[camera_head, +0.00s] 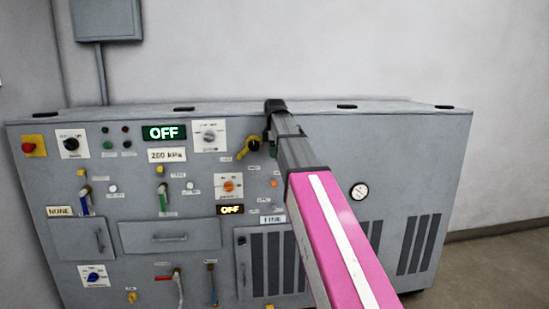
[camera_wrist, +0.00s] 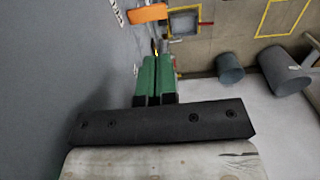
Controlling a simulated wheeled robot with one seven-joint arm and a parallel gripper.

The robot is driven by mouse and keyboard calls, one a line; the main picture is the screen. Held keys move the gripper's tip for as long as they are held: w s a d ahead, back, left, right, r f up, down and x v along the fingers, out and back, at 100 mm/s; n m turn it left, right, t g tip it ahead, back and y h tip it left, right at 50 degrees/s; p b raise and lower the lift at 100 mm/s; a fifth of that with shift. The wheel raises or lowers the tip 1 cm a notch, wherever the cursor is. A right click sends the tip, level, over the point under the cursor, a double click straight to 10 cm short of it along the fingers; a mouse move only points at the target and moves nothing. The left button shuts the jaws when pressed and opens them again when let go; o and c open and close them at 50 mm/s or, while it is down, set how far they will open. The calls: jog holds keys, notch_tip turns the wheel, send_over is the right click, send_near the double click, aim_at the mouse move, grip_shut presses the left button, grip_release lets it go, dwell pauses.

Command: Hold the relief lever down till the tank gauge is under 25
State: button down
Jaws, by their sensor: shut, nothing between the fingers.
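My gripper (camera_wrist: 157,60) shows in the wrist view as two green fingers, shut together and empty, beside a grey panel face. Past the fingertips is a small yellow piece; I cannot tell whether they touch. A yellow lever with a dark round part (camera_head: 249,147) sits just left of the arm's dark end. I cannot read whether it is the relief lever. A white display (camera_head: 167,155) seems to read 250 kPa. A round white dial (camera_head: 360,191) is right of my arm, its needle too small to read.
The grey cabinet (camera_head: 420,160) carries several other knobs, levers and labels, with two OFF displays. An orange piece (camera_wrist: 148,13) stands out near the panel in the wrist view. Grey bins (camera_wrist: 230,68) stand on the floor away from the panel.

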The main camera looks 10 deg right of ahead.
aim_at(275, 185)
notch_tip(275, 185, down, 12)
jog(key=shift+w+r, duration=0.15)
dwell(0.3)
jog(key=shift+s+f+t, duration=0.5)
jog(key=shift+f+t, duration=0.05)
jog(key=shift+t, duration=0.35)
jog(key=shift+f+t, duration=0.5)
jog(key=shift+t, duration=0.5)
jog(key=shift+w, duration=0.15)
dwell(5.0)
